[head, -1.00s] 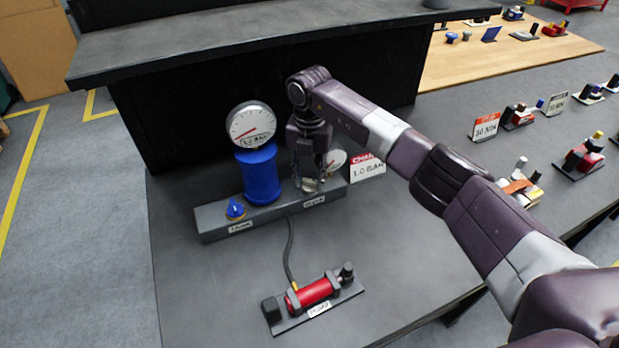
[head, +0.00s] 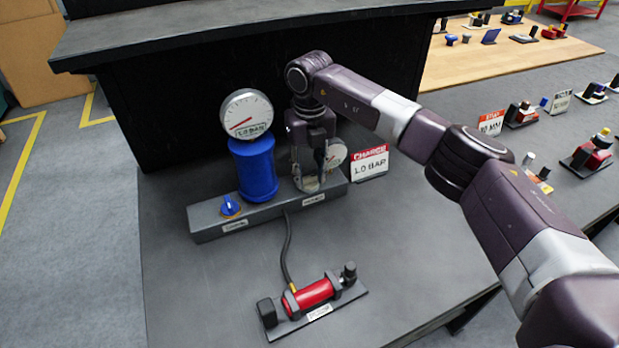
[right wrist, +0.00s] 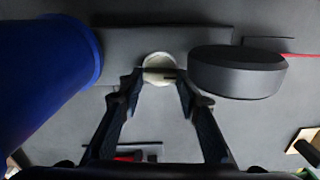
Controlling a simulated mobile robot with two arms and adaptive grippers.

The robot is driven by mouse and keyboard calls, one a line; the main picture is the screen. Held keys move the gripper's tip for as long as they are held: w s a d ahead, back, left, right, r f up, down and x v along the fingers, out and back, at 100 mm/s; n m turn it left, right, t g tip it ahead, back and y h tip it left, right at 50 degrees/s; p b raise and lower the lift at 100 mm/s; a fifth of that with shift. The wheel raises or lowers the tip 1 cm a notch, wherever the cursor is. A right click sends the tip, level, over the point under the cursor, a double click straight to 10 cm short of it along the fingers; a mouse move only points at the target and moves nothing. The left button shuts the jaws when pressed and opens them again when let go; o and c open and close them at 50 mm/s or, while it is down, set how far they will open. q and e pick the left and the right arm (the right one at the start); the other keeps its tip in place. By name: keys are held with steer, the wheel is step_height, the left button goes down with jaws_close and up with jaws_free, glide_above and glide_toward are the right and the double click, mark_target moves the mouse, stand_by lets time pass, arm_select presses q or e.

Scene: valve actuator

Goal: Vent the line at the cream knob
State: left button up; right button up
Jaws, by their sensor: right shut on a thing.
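The cream knob (right wrist: 158,66) shows in the right wrist view as a pale round cap with a dark bar across it. My right gripper (right wrist: 159,76) is shut on it, one finger at each side. In the head view my right gripper (head: 309,183) points down at the right end of the grey manifold (head: 275,209) and mostly hides the knob. A blue cylinder (head: 253,170) carries a round gauge (head: 246,115) whose red needle points lower left. My left gripper is out of view.
A blue knob (head: 230,205) sits at the manifold's left end. A hose (head: 287,250) runs to a red pump (head: 309,296) in front. A dark shelf (head: 240,38) rises behind.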

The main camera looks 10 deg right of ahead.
mark_target(310, 178)
steer(key=shift+r+n, duration=0.1)
steer(key=shift+n, duration=0.2)
steer(key=o, duration=1.2)
steer(key=shift+c, duration=0.2)
step_height(310, 178, up, 12)
